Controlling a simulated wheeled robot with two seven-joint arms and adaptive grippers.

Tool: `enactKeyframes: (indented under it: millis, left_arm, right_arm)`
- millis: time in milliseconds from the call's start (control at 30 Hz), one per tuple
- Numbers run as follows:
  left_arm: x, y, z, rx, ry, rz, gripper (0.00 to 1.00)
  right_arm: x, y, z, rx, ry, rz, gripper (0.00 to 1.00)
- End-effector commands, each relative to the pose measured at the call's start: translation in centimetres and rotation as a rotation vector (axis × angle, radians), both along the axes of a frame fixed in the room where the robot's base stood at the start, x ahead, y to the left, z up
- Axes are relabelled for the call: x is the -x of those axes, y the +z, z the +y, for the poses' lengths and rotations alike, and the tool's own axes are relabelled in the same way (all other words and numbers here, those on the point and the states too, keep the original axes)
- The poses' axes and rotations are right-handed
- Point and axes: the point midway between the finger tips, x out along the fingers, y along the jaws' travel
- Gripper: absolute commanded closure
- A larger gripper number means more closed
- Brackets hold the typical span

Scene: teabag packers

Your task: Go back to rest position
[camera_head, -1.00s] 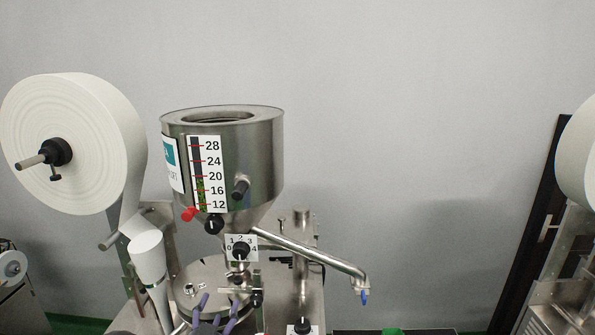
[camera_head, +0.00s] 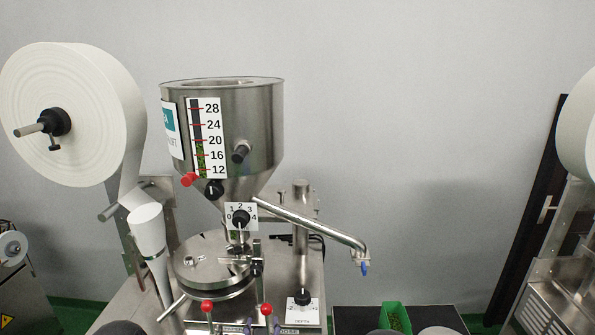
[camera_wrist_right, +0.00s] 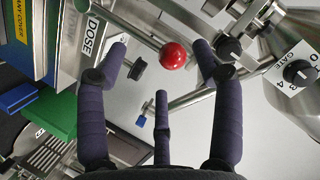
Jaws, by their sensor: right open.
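My right gripper (camera_wrist_right: 163,70) shows in the right wrist view with its dark purple fingers spread and nothing held. A red ball knob (camera_wrist_right: 173,55) appears between the fingertips; how far it is from them I cannot tell. My left gripper is not in view.
The packing machine has a steel hopper (camera_head: 222,135), a round lidded drum (camera_head: 213,262) and a spout (camera_head: 318,233) reaching right. A paper roll (camera_head: 85,115) stands left. A green bin (camera_head: 396,316) sits at lower right. A blank wall is behind.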

Motion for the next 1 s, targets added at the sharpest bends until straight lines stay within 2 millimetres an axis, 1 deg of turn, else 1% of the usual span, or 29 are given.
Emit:
enactKeyframes:
  millis: [33, 67, 100, 167, 200, 267, 300, 367, 400, 467, 500, 567, 600, 667, 700, 767, 800, 900, 1000]
  left_arm:
    - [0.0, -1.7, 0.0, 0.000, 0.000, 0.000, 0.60]
    - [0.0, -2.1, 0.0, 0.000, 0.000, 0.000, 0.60]
    - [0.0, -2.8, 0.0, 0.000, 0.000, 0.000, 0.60]
    - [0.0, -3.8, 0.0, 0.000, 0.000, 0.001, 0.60]
    - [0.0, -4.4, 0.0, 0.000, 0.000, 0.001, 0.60]
    - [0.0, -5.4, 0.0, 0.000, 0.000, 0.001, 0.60]
    - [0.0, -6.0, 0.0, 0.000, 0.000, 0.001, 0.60]
    - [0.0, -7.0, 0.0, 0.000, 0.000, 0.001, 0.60]
    - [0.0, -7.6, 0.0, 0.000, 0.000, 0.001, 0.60]
    - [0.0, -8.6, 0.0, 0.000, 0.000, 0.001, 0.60]
    - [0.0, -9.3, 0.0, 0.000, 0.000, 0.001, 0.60]
    - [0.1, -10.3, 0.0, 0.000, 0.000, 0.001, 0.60]
    - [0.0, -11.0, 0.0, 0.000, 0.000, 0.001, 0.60]
    - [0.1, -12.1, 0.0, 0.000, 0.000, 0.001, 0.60]
    - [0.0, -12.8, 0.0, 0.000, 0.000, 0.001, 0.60]
    - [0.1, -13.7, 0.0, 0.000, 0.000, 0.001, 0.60]
    - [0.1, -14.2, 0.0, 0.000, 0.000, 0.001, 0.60]
    - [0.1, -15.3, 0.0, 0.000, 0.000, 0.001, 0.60]
    - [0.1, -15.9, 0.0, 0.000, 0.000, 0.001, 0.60]
  right_arm:
    - [0.1, -4.2, -1.7, 0.023, 0.011, 0.056, 0.33]
    - [0.2, -6.0, -2.5, 0.034, 0.021, 0.085, 0.33]
    - [0.5, -8.4, -3.5, 0.048, 0.036, 0.128, 0.33]
    - [1.1, -12.0, -5.1, 0.066, 0.058, 0.192, 0.33]
    - [1.7, -14.3, -6.1, 0.076, 0.073, 0.237, 0.33]
    - [2.8, -17.8, -7.7, 0.089, 0.096, 0.305, 0.33]
    - [3.6, -20.0, -8.7, 0.096, 0.110, 0.351, 0.33]
    - [5.1, -23.3, -10.2, 0.102, 0.134, 0.422, 0.33]
    - [6.3, -25.5, -11.2, 0.105, 0.151, 0.471, 0.33]
    - [8.3, -28.6, -12.6, 0.105, 0.175, 0.546, 0.33]
    - [9.7, -30.6, -13.5, 0.102, 0.192, 0.596, 0.33]
    - [12.1, -33.5, -14.7, 0.096, 0.218, 0.671, 0.33]
    - [13.8, -35.3, -15.5, 0.090, 0.237, 0.722, 0.33]
    - [16.5, -37.9, -16.6, 0.076, 0.264, 0.800, 0.33]
    - [18.4, -39.4, -17.2, 0.064, 0.284, 0.851, 0.33]
    - [21.1, -41.4, -18.0, 0.044, 0.314, 0.922, 0.33]
    - [22.8, -42.4, -18.4, 0.031, 0.332, 0.964, 0.33]
    - [26.5, -44.2, -19.0, -0.001, 0.372, 1.050, 0.33]
    - [28.8, -45.1, -19.3, -0.023, 0.400, 1.104, 0.33]
